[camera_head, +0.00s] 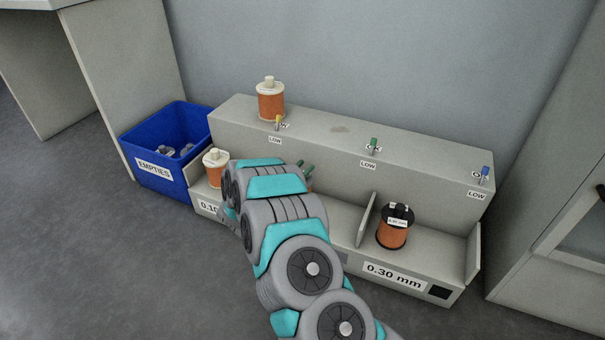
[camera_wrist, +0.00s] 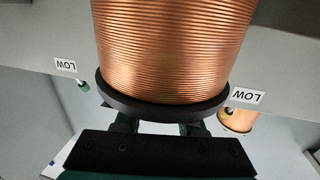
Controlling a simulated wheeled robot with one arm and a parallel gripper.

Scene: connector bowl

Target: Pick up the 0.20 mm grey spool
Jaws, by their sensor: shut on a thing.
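A copper-wound spool (camera_wrist: 175,50) with a dark flange fills the top middle of the wrist view, and no size label on it can be read. My gripper (camera_wrist: 162,127) is shut on this spool at its dark flange end; the fingers show only partly below the flange. In the head view my arm covers most of the middle bay of the grey rack (camera_head: 330,135). Only small green parts and a sliver of orange show past my arm there. I cannot tell whether the spool is clear of the rack.
A black-flanged spool (camera_head: 392,228) sits in the 0.30 mm bay, right of a divider (camera_head: 366,220). A white-flanged spool (camera_head: 215,168) stands in the left bay, another (camera_head: 271,102) on top of the rack. A blue EMPTIES bin (camera_head: 193,130) stands at left. Floor in front is clear.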

